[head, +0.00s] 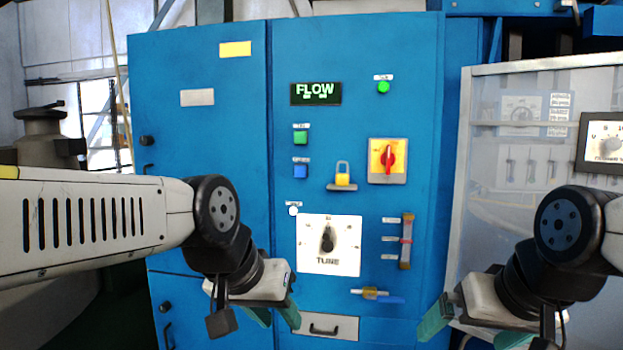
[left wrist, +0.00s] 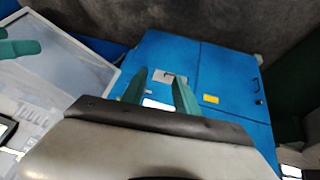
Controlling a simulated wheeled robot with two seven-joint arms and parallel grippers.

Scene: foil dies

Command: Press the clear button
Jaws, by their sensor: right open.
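The blue cabinet panel (head: 360,50) carries several small controls with labels too small to read, so I cannot tell which one is the clear button. My right gripper (head: 474,332) is open and empty at the lower right.
A TUNE dial (head: 313,260), a red-and-yellow switch (head: 387,161), a yellow padlock (head: 342,176), a gauge tube (head: 406,242) and a yellow-and-blue valve handle (head: 370,293) surround the buttons. A FLOW display (head: 316,93) is above. A grey clear-fronted cabinet (head: 470,160) stands to the right.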

